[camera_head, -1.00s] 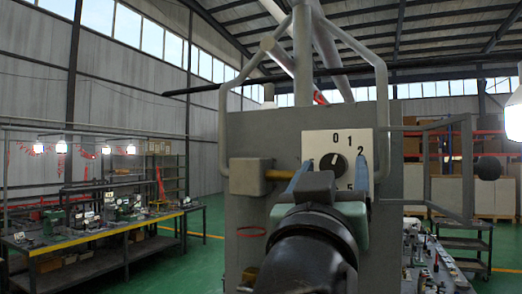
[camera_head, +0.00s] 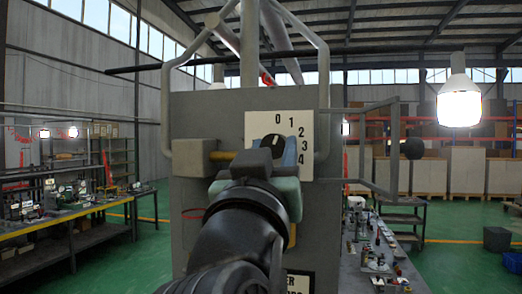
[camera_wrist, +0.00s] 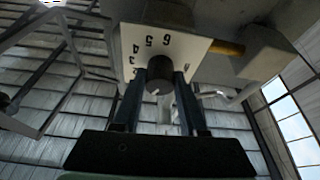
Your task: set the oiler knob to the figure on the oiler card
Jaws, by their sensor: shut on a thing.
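The oiler knob (camera_head: 273,142) is round and black, on a white dial plate (camera_head: 308,125) with black figures; 0 to 4 show in the head view. In the wrist view the knob (camera_wrist: 160,73) sits below the plate's (camera_wrist: 180,43) 5 and 6. My gripper (camera_head: 272,150) is shut on the knob, with one blue finger on each side; its fingers (camera_wrist: 162,80) also show in the wrist view. A pale mark shows on the knob, but I cannot tell which figure it points to. A dark-edged card (camera_head: 299,282), cut off below, shows letters ending in "ER"; its figure is not visible.
The dial is on a grey panel (camera_head: 200,120) with bent pipe handles (camera_head: 323,90) at both sides. A brass rod with a grey block (camera_head: 188,158) is left of the dial.

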